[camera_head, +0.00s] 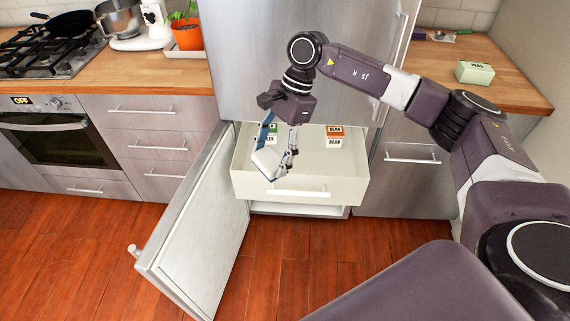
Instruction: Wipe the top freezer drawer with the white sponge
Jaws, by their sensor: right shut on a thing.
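The top freezer drawer (255,183) is a pale, whitish box pulled out below the steel fridge front, with a bar handle on its face. My right gripper (274,165) reaches down over the drawer's left part, fingers pointing down. It is shut on a pale thing, which looks like the white sponge (265,162); the fingers partly hide it, and I cannot tell whether it touches the drawer. Inside the drawer are a green and white box (271,138), partly behind the gripper, and an orange and white box (334,142) at the right. My left gripper is not in view.
The freezer door (203,225) stands open at the left of the drawer. A pale green box (474,72) sits on the right counter. A stove (45,50), a stand mixer (135,25) and a potted plant (187,32) stand at left. The wooden floor in front is clear.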

